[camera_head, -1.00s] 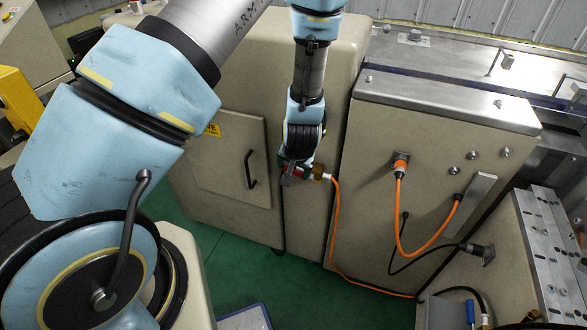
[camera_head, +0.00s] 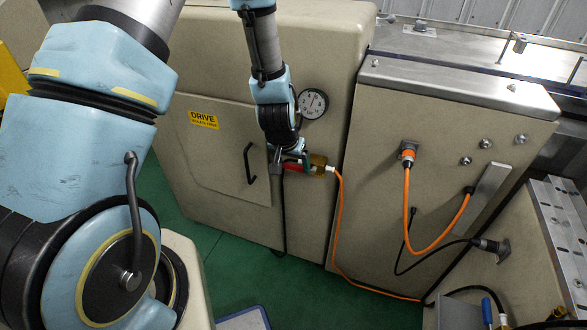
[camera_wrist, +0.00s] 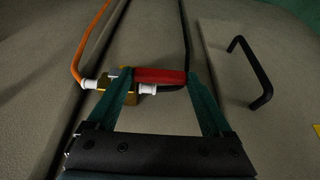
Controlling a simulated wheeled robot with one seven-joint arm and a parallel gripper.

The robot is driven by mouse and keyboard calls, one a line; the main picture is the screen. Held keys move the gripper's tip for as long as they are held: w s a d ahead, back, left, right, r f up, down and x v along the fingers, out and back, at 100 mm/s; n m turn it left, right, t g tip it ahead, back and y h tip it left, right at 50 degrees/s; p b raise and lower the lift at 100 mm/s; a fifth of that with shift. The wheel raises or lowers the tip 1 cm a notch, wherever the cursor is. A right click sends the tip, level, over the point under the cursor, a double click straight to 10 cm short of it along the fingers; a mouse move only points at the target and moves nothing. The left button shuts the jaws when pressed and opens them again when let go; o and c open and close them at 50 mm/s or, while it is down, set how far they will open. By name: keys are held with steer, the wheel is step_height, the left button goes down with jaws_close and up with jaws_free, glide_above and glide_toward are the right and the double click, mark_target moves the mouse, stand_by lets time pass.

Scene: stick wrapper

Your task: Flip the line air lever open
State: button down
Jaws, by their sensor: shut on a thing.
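A red lever (camera_head: 296,168) sits on a small brass valve (camera_head: 318,164) on the beige cabinet front, below a round gauge. In the wrist view the red lever (camera_wrist: 160,75) lies across the picture, with the brass valve (camera_wrist: 124,84) at its left end. My gripper (camera_head: 283,164) is at the lever, left of the valve. In the wrist view my gripper's two green fingers (camera_wrist: 163,88) reach to either end of the red lever and are shut on it. The exact finger contact is partly hidden in the head view.
An orange hose (camera_head: 340,215) runs from the valve down to the right. A black door handle (camera_head: 250,166) is close left of my gripper. The gauge (camera_head: 313,104) is just above. A blue-handled valve (camera_head: 487,310) stands low at the right. Green floor (camera_head: 235,250) is clear below.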

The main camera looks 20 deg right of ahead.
steer(key=shift+s+f, duration=0.1)
jaws_free()
steer(key=v, duration=1.1)
stand_by(0.5)
steer(key=a+r+n+y+p, duration=0.1)
steer(key=a+r, duration=0.3)
steer(key=a, duration=0.5)
steer(key=a+r+n+g+y+p, duration=0.1)
steer(key=a+r+n, duration=0.3)
steer(key=a, duration=0.5)
steer(key=a+r+n+y+p, duration=0.1)
steer(key=a+r+n+p, duration=0.1)
steer(key=a+r, duration=0.3)
steer(key=a, duration=0.4)
steer(key=shift+s+a+r+g, duration=0.15)
steer(key=shift+s+r+g, duration=0.15)
steer(key=shift+r+g, duration=0.1)
